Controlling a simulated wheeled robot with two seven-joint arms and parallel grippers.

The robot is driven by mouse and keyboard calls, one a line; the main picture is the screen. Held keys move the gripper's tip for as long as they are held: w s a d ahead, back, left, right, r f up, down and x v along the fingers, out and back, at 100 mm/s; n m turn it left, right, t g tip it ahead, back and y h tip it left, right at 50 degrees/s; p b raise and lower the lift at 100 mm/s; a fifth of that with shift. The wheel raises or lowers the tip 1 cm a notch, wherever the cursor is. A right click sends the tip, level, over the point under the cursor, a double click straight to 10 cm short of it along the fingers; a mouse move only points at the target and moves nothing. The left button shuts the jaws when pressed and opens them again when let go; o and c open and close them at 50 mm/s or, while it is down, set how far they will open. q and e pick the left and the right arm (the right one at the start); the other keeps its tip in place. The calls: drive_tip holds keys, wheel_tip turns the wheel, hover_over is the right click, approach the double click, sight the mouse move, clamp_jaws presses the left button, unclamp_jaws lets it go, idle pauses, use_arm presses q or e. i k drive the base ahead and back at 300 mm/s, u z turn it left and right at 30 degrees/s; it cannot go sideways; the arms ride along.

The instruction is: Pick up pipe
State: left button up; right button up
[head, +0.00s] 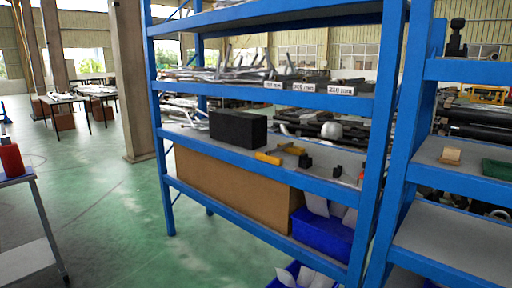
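Neither of my grippers is in view. No single pipe stands out as the one named. Thin grey metal lengths (215,74), perhaps pipes or rods, show at the level of the labelled shelf of the blue rack; I cannot tell whether they lie on it or behind it. Long dark cylinders (482,116) that look like pipes show through the right-hand rack. A pale rounded piece (331,130) shows above the middle shelf, partly among dark items.
The blue rack (250,168) holds a black box (238,128), a yellow tool (268,157), a cardboard box (225,185) and a blue bin (325,232). Another blue bin (288,272) is low in front. A cart (28,258) with a red bottle (10,158) stands left. Green floor (110,215) between is clear.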

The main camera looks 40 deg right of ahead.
sight(268, 153)
drive_tip(key=i, duration=2.55)
drive_tip(key=z, duration=1.4)
